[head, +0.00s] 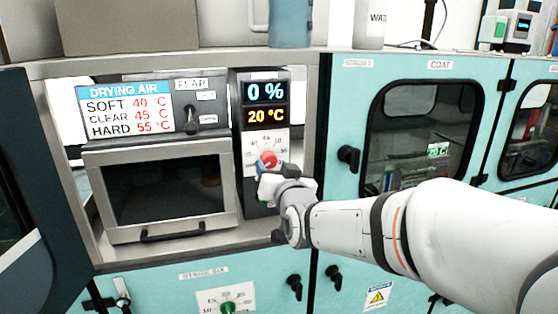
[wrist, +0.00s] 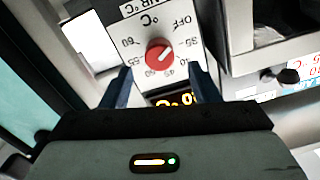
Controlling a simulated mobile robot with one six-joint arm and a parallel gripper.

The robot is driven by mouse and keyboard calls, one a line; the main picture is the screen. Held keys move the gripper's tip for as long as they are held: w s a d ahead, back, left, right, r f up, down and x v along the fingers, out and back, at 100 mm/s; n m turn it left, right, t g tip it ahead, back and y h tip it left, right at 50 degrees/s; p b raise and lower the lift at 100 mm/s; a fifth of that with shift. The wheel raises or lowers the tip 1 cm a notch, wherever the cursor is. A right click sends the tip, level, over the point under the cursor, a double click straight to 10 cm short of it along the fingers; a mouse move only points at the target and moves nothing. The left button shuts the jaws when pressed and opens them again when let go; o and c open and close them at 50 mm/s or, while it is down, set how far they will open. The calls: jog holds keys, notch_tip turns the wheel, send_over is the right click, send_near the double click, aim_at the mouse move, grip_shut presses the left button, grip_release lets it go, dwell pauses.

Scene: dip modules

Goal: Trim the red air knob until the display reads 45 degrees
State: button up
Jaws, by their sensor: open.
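The red air knob (head: 267,160) sits on a white dial plate below the display. In the wrist view the knob (wrist: 158,54) shows upside down, with OFF and several numbers around it. A pale line on it slants toward the OFF side. The amber display (head: 266,115) reads 20 °C, and its digits show partly in the wrist view (wrist: 176,99). My gripper (head: 269,184) is at the dial, just below the knob in the head view. In the wrist view my gripper (wrist: 161,75) is open, its fingers to either side of the knob and apart from it.
A cyan 0 % display (head: 266,91) is above the amber one. The drying air sign (head: 125,108) lists CLEAR 45 °C. A flap lever (head: 192,119) and a closed oven-like door (head: 165,190) are to the left. A green knob (head: 228,307) is below.

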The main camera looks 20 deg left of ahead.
aim_at(271, 161)
jog(key=shift+p+x, duration=0.55)
jog(key=shift+x, duration=1.65)
jog(key=shift+c, duration=0.5)
jog(key=c, duration=0.9)
jog(key=shift+o, duration=0.2)
